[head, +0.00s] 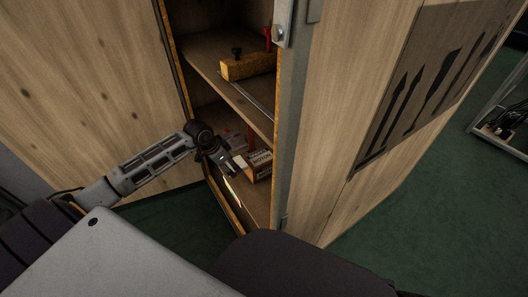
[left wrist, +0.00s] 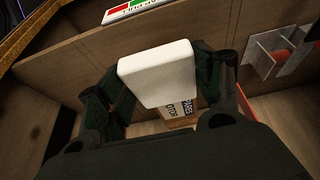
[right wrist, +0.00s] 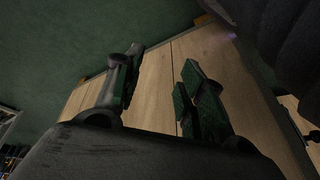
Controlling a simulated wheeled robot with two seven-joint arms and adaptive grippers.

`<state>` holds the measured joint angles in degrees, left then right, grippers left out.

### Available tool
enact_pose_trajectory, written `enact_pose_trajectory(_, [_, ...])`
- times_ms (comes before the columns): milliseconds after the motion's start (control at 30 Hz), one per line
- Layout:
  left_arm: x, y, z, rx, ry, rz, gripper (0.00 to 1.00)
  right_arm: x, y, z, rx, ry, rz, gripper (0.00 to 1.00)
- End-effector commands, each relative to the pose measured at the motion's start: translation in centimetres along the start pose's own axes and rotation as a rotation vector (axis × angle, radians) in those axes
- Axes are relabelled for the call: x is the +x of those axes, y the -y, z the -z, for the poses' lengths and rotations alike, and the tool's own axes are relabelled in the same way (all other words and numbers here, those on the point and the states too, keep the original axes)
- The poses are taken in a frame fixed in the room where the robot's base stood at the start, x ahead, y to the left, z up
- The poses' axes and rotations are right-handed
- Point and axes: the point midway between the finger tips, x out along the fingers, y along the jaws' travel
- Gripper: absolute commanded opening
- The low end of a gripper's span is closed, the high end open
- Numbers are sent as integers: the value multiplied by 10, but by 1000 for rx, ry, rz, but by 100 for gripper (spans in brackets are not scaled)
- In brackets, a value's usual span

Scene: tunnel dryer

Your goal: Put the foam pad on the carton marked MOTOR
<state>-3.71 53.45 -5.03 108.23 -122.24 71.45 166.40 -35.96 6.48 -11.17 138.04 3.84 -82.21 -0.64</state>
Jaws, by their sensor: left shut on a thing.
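My left gripper (head: 230,162) reaches into the open wooden cabinet. In the left wrist view the gripper (left wrist: 160,84) is shut on the white foam pad (left wrist: 158,70), which sits between its fingers. Just beyond the pad is a brown carton (left wrist: 182,110) with partly hidden lettering that reads like "OTOR". The carton also shows in the head view (head: 259,167), on a low shelf just right of the gripper. The pad hides part of the carton, and I cannot tell whether they touch. My right gripper (right wrist: 163,60) is open and empty beside a wooden panel.
A yellow block with a black knob (head: 248,65) lies on the shelf above. A metal upright (head: 287,120) edges the opening on the right. A wooden door (head: 80,90) stands at left. A metal bracket (left wrist: 280,50) is right of the carton.

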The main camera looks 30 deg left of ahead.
Motion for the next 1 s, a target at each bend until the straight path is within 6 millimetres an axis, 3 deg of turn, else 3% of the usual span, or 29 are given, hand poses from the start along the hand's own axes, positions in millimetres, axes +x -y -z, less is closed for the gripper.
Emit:
enact_pose_trajectory(167, [5,0,12,0,-3,0,51,0,2,3,1,-18,7,40])
enact_pose_trajectory(500, [14,0,34,0,-2,0,51,22,5,-7,7,-27,25,40])
enact_pose_trajectory(1000, [29,0,71,-1,-3,0,51,46,8,-5,12,-78,49,40])
